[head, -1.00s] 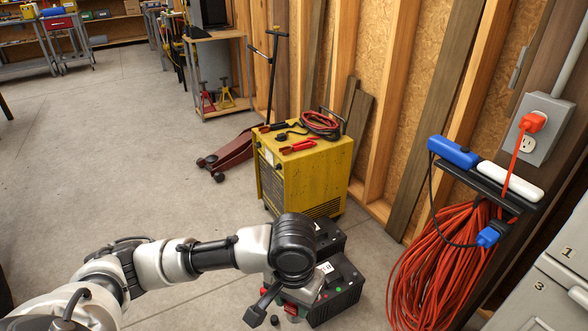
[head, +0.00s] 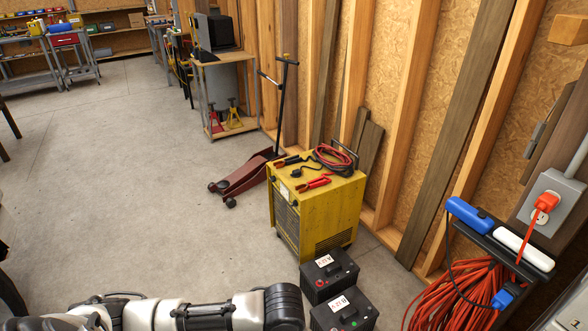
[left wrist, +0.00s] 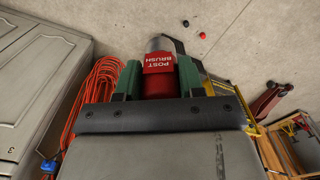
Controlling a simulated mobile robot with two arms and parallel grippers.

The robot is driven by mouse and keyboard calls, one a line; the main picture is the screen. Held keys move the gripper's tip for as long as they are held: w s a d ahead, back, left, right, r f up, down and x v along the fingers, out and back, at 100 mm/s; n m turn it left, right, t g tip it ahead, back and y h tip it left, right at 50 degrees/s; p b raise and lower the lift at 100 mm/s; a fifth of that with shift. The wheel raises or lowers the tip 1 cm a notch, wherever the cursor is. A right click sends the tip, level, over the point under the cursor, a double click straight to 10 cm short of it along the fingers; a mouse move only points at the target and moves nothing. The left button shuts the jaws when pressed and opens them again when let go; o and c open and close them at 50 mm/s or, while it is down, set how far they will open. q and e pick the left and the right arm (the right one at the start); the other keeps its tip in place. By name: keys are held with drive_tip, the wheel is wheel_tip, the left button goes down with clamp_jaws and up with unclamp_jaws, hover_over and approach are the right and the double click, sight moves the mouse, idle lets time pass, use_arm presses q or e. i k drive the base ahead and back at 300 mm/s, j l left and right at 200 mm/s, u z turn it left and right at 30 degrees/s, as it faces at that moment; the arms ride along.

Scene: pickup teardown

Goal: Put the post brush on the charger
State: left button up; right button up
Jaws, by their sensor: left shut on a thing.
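The post brush (left wrist: 158,62), a red thing with a "POST BRUSH" label and a grey end, is between the green fingers of my left gripper (left wrist: 157,82) in the left wrist view. The gripper is shut on it. In the head view only my left arm shows at the bottom; the gripper and brush are out of that picture. The charger (head: 310,215) is a yellow box on the floor, beyond my arm. Red and black clamps (head: 313,183) and coiled cables (head: 335,158) lie on its top. My right gripper is in neither view.
Two black batteries (head: 328,275) stand in front of the charger. Orange cord (head: 460,290) hangs at the right below a shelf (head: 500,245). A red floor jack (head: 245,178) stands behind the charger. Grey cabinets (left wrist: 40,75) show at left in the wrist view. The floor at left is clear.

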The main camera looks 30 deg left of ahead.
sight(307, 172)
drive_tip(key=i+j+z, duration=0.1)
drive_tip(key=j+z, duration=0.25)
drive_tip(key=j, duration=1.15)
drive_tip(key=k+j+z, duration=0.1)
drive_tip(key=j+z, duration=0.3)
drive_tip(key=j, duration=1.1)
drive_tip(key=i+j+z, duration=0.1)
drive_tip(key=j, duration=0.25)
drive_tip(key=i+j+z, duration=0.15)
drive_tip(key=j, duration=0.25)
drive_tip(key=i+j+z, duration=0.1)
drive_tip(key=i+j, duration=0.15)
drive_tip(key=j, duration=0.15)
drive_tip(key=i+j+z, duration=0.15)
drive_tip(key=j, duration=0.25)
drive_tip(key=i+j+z, duration=0.1)
drive_tip(key=j, duration=0.35)
drive_tip(key=j+z, duration=0.15)
drive_tip(key=j, duration=0.25)
drive_tip(key=i+j, duration=0.45)
drive_tip(key=i+j+z, duration=0.05)
drive_tip(key=j, duration=0.05)
